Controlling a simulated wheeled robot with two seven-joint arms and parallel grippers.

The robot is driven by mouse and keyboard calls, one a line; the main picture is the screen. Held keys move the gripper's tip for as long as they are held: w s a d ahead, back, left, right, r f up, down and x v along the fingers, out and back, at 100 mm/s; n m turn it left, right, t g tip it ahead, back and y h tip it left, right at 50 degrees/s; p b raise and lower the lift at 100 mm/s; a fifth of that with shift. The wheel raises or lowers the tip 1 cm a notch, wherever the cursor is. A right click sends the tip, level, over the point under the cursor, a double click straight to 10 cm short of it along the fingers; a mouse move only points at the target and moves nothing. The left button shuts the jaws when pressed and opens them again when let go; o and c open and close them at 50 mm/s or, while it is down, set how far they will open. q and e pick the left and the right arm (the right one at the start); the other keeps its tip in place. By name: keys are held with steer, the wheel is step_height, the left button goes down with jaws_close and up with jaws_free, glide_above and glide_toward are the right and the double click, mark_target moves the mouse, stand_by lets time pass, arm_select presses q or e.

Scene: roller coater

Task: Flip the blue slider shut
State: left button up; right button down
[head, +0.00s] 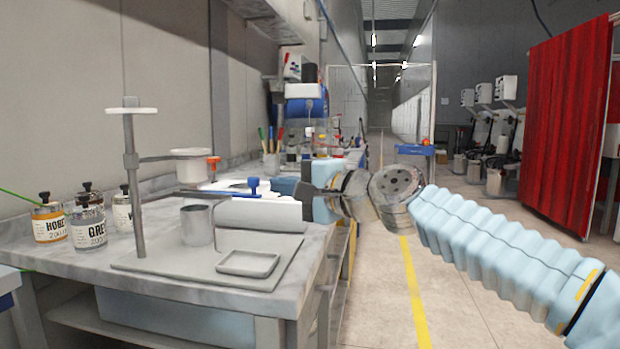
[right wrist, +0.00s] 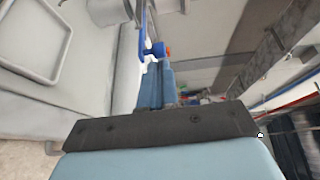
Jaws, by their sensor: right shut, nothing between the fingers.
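The blue slider (head: 253,186) is a small upright blue knob on a thin, dark blue bar, above a white roller block (head: 262,214) on the bench. In the right wrist view the blue slider (right wrist: 157,49) lies just beyond my fingertips, near an orange knob (right wrist: 167,51). My right gripper (head: 276,187) comes in from the right at bar height with its fingers pointing left. It is shut and empty, close to the slider; I cannot tell whether they touch. In the right wrist view my gripper's fingers (right wrist: 156,70) lie side by side. My left gripper is not in view.
An orange knob (head: 213,162), a white cup (head: 191,165) and a metal stand (head: 132,180) are left of the slider. A grey cup (head: 197,225) and shallow tray (head: 248,263) sit in front. Several labelled jars (head: 88,222) stand farther left.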

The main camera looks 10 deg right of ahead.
mark_target(258, 182)
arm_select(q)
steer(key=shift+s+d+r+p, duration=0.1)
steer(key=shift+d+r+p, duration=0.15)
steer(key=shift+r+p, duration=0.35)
arm_select(e)
steer(key=shift+x, duration=1.95)
